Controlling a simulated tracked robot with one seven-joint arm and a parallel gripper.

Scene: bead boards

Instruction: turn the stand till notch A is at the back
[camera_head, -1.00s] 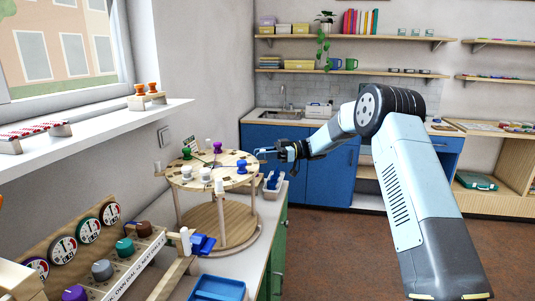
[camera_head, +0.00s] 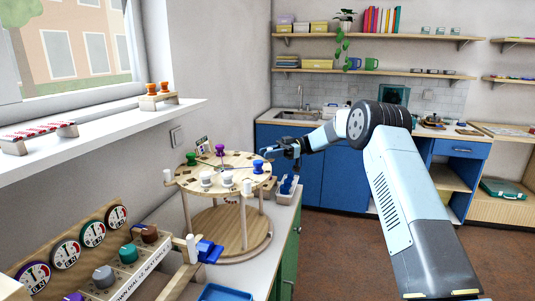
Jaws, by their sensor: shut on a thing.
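The stand is a round wooden top (camera_head: 205,192) on posts over a round wooden base (camera_head: 232,222), on the counter. Blue (camera_head: 258,166), purple (camera_head: 220,149) and green (camera_head: 191,158) pegs stand on the top, with white pegs (camera_head: 206,180) nearer the front. White-topped posts (camera_head: 246,187) rise at its rim. Small dark marks lie on the top, but no notch letter is readable, so I cannot tell where notch A is. My gripper (camera_head: 268,153) is at the back right rim, beyond the blue peg, shut on a part of the stand. The exact gripped part is too small to tell.
A dial panel (camera_head: 98,249) with coloured knobs stands at the front left, beside a blue clamp-like piece (camera_head: 208,251). A blue tray (camera_head: 226,293) lies in front. A light caddy (camera_head: 287,187) is right of the stand. The windowsill (camera_head: 110,130) overhangs the left.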

